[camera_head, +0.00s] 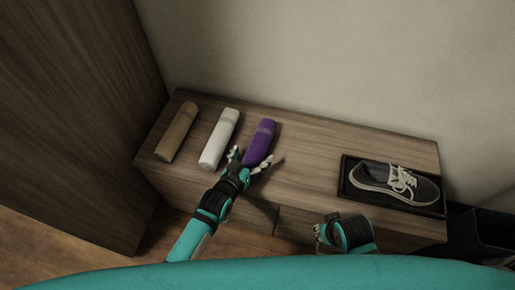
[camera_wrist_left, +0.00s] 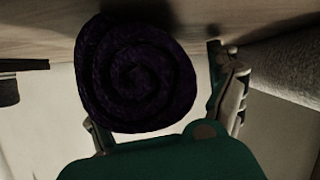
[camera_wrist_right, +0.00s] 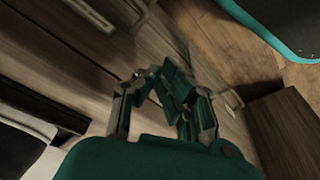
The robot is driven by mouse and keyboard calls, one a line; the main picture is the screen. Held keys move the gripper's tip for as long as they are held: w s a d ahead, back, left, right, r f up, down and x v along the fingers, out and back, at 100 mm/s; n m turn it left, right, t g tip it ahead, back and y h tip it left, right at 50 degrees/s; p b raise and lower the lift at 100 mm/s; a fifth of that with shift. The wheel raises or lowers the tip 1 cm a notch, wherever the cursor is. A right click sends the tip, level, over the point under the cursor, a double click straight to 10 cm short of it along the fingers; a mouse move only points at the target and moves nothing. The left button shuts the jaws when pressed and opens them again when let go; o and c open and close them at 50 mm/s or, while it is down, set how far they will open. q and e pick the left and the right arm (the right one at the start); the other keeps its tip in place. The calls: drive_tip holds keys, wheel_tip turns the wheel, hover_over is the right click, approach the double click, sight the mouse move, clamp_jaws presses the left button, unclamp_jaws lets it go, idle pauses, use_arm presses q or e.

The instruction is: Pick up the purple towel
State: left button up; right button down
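The purple towel (camera_head: 261,142) is a rolled cylinder lying on the wooden cabinet top, at the right end of a row of rolls. My left gripper (camera_head: 251,161) is at the towel's near end with its fingers spread on either side. In the left wrist view the towel's dark spiral end (camera_wrist_left: 136,80) shows between the open fingers, with a clear gap to the right finger. Contact on the left side is hard to judge. My right gripper (camera_wrist_right: 160,85) is away from the towel, near the cabinet's front; its fingers look close together and hold nothing visible.
A white rolled towel (camera_head: 219,138) lies left of the purple one, and a brown roll (camera_head: 177,131) farther left. A dark tray (camera_head: 345,186) with a grey shoe (camera_head: 396,184) is at the right. The cabinet top (camera_head: 310,160) between towel and tray is clear. A wall stands behind.

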use_arm(q)
drive_tip(key=c, duration=1.3)
drive_tip(key=shift+o, duration=0.2)
drive_tip(key=shift+r, duration=0.1)
